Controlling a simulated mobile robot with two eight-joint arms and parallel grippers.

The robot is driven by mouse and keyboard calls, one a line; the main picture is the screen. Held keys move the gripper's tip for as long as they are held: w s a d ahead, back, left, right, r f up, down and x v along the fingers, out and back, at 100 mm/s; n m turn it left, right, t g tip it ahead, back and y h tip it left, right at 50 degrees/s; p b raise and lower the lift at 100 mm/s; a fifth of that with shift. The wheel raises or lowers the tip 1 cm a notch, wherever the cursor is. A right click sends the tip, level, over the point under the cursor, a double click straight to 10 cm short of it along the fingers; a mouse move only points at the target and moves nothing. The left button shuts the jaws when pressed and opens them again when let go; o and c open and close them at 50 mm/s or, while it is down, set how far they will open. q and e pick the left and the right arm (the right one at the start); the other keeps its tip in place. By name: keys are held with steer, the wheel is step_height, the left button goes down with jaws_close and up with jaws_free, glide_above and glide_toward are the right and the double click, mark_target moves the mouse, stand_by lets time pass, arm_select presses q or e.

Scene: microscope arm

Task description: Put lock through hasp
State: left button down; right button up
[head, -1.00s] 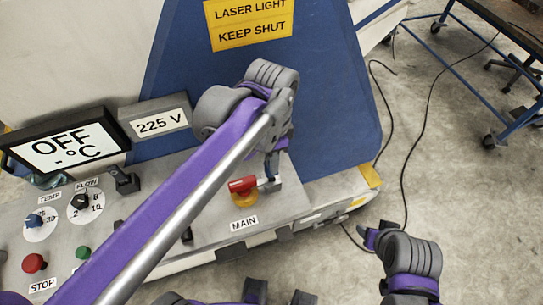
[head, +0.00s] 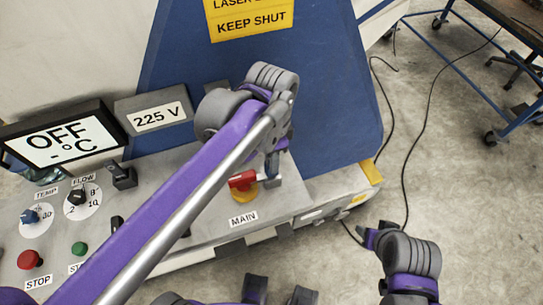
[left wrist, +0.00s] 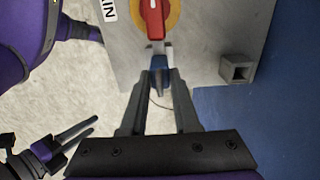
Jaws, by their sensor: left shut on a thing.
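The red handle (head: 243,180) of the MAIN switch, on its yellow disc (head: 244,194), sits on the grey panel. It also shows in the left wrist view (left wrist: 153,20). My left gripper (head: 271,166) is just right of the handle, pointing down. In the left wrist view its fingertips (left wrist: 160,76) are shut on the lock (left wrist: 159,62), a small bluish piece. The lock's light upper part is at the handle's end; I cannot tell whether its shackle passes through the hasp. The hasp hole is hidden. My right gripper (left wrist: 78,133) shows two fingers apart, empty, off the panel.
A small grey square socket block (left wrist: 236,69) stands on the panel beside the blue housing (head: 320,110). Knobs, a red STOP button (head: 30,259) and an OFF display (head: 65,145) are to the left. Cables lie on the floor at right, near a blue-framed cart (head: 500,90).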

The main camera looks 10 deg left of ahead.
arm_select(q)
steer(key=shift+f, duration=0.15)
steer(key=c, duration=0.6)
jaws_free()
step_height(320, 180, up, 11)
steer(key=shift+f+p, duration=0.1)
steer(key=shift+p, duration=0.25)
steer(key=shift+s+f, duration=0.1)
